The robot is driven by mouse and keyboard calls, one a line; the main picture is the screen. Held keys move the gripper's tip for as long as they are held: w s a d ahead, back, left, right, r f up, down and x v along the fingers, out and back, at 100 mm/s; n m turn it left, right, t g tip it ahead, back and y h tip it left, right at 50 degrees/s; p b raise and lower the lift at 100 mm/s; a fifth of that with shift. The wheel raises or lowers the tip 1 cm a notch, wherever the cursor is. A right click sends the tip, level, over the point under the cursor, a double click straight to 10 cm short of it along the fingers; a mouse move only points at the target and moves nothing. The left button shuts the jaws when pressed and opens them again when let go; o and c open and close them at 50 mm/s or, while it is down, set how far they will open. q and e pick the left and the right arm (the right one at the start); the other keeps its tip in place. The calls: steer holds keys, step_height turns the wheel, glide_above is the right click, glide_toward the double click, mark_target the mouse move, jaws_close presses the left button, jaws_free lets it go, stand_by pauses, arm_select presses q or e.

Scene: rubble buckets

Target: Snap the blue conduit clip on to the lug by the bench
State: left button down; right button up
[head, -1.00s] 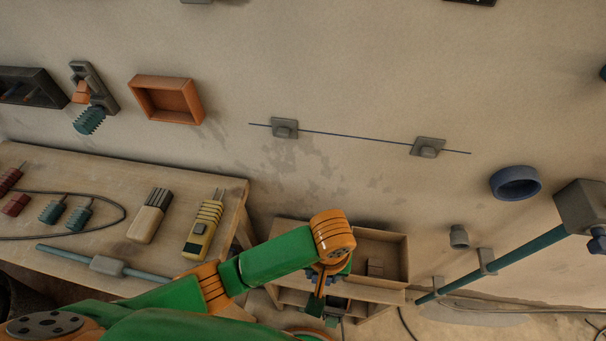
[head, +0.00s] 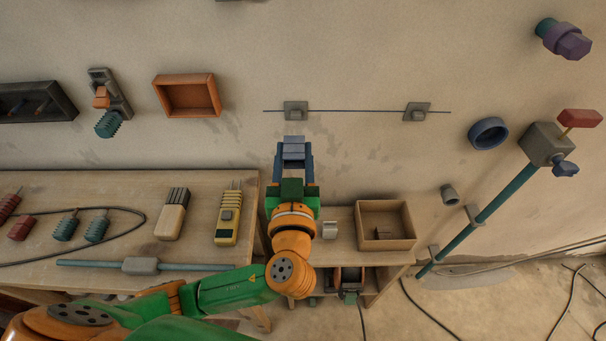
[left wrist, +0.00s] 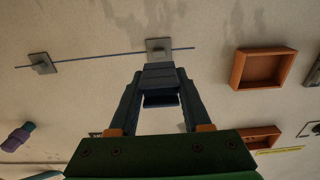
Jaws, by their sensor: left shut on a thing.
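The blue conduit clip (head: 293,146) is a small blue-grey block, also in the left wrist view (left wrist: 160,76). My left gripper (head: 293,158) is shut on it, the clip sticking out beyond the fingertips. The lug by the bench (head: 295,110) is a grey square plate with a raised block on the wall, crossed by a thin blue line. In the head view the clip appears just below this lug; in the left wrist view the lug (left wrist: 158,46) shows just past the clip. My right gripper is not in view.
A second, similar lug (head: 416,112) is to the right along the line. An orange box (head: 187,96) hangs left. The bench (head: 150,194) holds tools, including a yellow meter (head: 228,217). A low shelf with an open box (head: 386,225) stands below. Wall around the lug is clear.

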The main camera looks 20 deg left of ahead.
arm_select(q)
steer(key=shift+w+d+f, duration=0.1)
steer(key=shift+w+f, duration=0.05)
steer(key=shift+w, duration=0.15)
steer(key=shift+b+x, duration=0.85)
steer(key=shift+x, duration=1.8)
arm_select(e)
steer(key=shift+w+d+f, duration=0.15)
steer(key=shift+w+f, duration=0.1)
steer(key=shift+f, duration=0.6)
arm_select(q)
steer(key=c, duration=1.1)
jaws_free()
steer(key=shift+c, duration=0.2)
jaws_close()
